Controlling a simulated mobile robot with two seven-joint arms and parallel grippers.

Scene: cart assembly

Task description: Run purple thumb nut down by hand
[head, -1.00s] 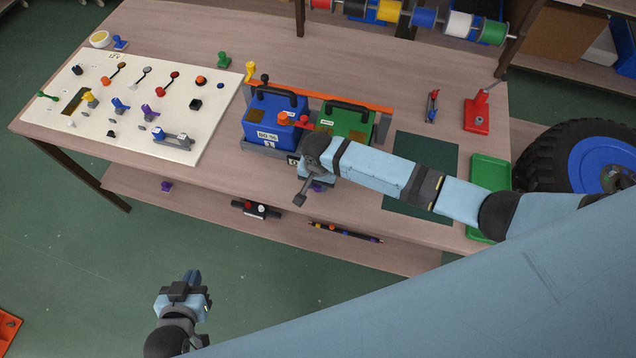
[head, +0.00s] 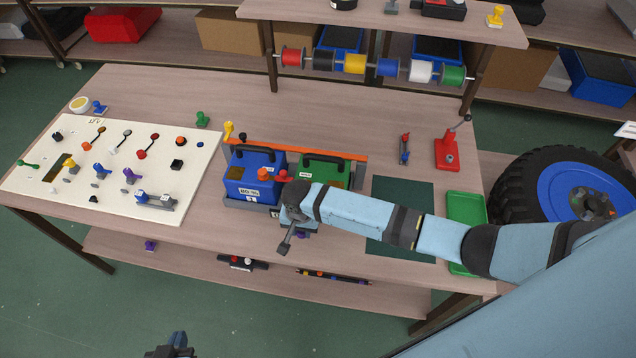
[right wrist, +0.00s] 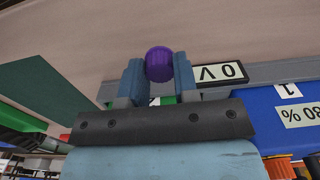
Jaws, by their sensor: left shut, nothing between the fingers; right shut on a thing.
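The purple thumb nut (right wrist: 158,64) sits between the fingertips of my right gripper (right wrist: 158,80) in the right wrist view. The gripper is shut on it, with one finger on each side. In the head view my right gripper (head: 298,233) is at the front of the battery tray, below the blue battery (head: 251,188) and the green battery (head: 312,181). A little purple shows beside it there, mostly hidden by the wrist. What lies behind the nut cannot be seen. My left gripper (head: 179,342) is shut and empty at the bottom edge, away from the bench, partly cut off.
A white panel (head: 112,205) with levers and knobs covers the bench's left. A "0 V" label (right wrist: 220,72) is beside the nut. A dark green mat (head: 389,190), green tray (head: 466,210) and red stand (head: 447,152) are to the right. Spools hang behind.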

